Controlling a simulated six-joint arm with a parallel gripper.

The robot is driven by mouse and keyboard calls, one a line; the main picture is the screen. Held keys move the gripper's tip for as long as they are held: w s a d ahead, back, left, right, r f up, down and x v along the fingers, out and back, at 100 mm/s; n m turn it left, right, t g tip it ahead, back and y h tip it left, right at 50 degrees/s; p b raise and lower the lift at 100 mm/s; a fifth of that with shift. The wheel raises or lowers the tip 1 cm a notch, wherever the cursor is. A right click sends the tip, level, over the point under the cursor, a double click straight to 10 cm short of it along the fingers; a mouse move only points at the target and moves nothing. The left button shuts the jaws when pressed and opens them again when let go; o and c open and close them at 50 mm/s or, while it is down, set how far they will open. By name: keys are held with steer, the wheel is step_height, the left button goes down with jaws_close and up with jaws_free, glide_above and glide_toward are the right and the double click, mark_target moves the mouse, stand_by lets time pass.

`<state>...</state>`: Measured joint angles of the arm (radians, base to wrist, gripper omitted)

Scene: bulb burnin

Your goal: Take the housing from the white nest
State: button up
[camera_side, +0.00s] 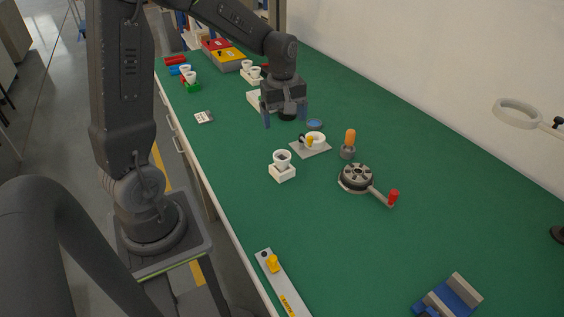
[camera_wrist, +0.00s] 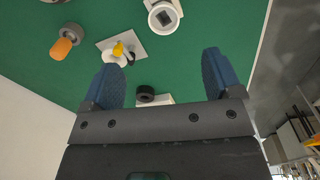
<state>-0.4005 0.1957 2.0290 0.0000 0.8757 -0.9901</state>
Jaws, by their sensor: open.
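A white cup-shaped housing (camera_side: 281,156) sits upright in a square white nest (camera_side: 283,174) near the middle of the bench. It also shows at the top of the wrist view, as a white housing (camera_wrist: 164,13) seen from above.
A dark ring (camera_side: 287,113) is by my fingers. An orange-handled tool (camera_side: 350,140) and a black crank fixture (camera_side: 357,178) stand right.

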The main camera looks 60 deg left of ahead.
mark_target(281, 158)
steer(key=shift+n, duration=0.7)
steer(key=f, duration=0.5)
steer(key=a+f, duration=0.1)
steer(key=f, duration=1)
steer(key=shift+w+a, duration=0.2)
steer(key=shift+a, duration=0.05)
steer(key=shift+r, duration=0.1)
steer(key=shift+c, duration=0.2)
steer(key=c, duration=1)
steer(key=shift+o, duration=0.2)
steer(key=shift+r, duration=0.1)
